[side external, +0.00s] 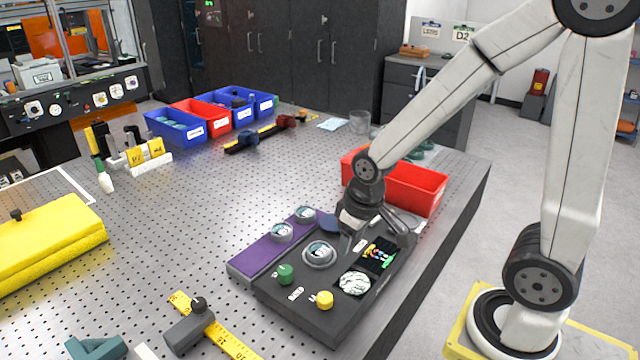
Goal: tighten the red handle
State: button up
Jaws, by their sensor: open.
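A small dark red piece (285,121) sits at the far end of a black and yellow rail (262,135) on the back of the table. It is the only handle-like red part I can make out, but its exact shape is too small to tell. A dark blue piece (248,138) sits nearer on the same rail. My gripper (362,222) is low over the back part of a dark control panel, far to the right and in front of the red piece. Its jaws are open, with the fingertips mostly hidden against the dark panel. I cannot tell whether they touch it.
The dark panel (268,298) carries a green knob (285,274), a yellow knob (324,300) and a round dial (319,253). A red bin (415,190) stands close behind my gripper. Blue bins (178,130) stand at the back. The perforated tabletop (200,225) is clear mid-left.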

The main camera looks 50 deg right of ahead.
jog(key=w+d+r, duration=0.1)
jog(key=w+d, duration=0.1)
jog(key=d, duration=0.1)
jog(key=w+d+r+g, duration=0.1)
jog(key=w+d, duration=0.2)
jog(key=w+d+r+g, duration=0.1)
jog(key=w+d, duration=0.1)
jog(key=d, duration=0.1)
jog(key=shift+w+d+r, duration=0.15)
jog(key=shift+d+r, duration=0.15)
jog(key=shift+r, duration=0.1)
jog(key=shift+f, duration=0.1)
jog(key=shift+f, duration=3.85)
grip_shut()
jog(key=shift+r, duration=0.1)
